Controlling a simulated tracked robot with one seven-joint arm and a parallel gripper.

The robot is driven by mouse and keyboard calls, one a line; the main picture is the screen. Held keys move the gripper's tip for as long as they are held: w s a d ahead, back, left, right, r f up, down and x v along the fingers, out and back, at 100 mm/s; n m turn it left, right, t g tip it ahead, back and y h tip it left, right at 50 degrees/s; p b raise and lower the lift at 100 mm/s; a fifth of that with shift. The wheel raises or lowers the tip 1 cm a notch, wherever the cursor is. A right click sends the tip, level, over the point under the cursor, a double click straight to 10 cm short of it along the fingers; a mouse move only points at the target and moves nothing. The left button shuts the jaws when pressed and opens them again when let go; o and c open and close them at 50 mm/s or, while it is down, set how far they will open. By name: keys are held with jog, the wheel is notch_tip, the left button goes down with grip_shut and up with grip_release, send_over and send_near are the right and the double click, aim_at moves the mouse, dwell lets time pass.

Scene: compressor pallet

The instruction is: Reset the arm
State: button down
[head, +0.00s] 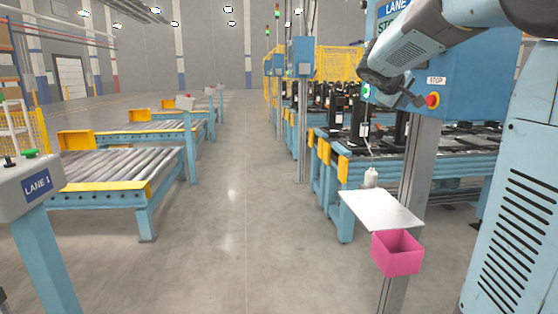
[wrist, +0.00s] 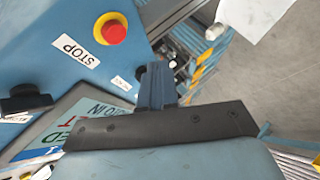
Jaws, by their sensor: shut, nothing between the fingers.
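My arm reaches in from the upper right of the head view, bent in front of a blue control box (head: 468,75). My gripper (head: 412,101) is at the arm's dark end, close to the box's lower left part and left of the red stop button (head: 432,100). In the wrist view my gripper (wrist: 154,72) shows as narrow blue fingers past a dark bar. It is shut and holds nothing. The red stop button also shows there (wrist: 112,30), up and left of the fingers. Whether the fingers touch the box cannot be told.
Below the box are a white shelf (head: 382,211) with a small white bottle (head: 370,177), and a pink open bin (head: 397,262). Blue conveyors with dark items stand behind. A roller conveyor (head: 110,170) and LANE 1 post (head: 40,190) are left. The middle floor is clear.

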jog(key=s+a+f+m+g+y, duration=0.1)
jog(key=s+a+f+y, duration=0.2)
jog(key=s+a+f, duration=0.3)
jog(key=s+a+f+m+g+y, duration=0.1)
jog(key=s+a+f, duration=0.5)
jog(key=s, duration=0.9)
jog(key=s+a+f+m+y, duration=0.2)
jog(key=s+a+f+y, duration=0.3)
jog(key=s, duration=0.5)
jog(key=shift+s+a+f+g, duration=0.35)
jog(key=shift+a+f+g, duration=0.05)
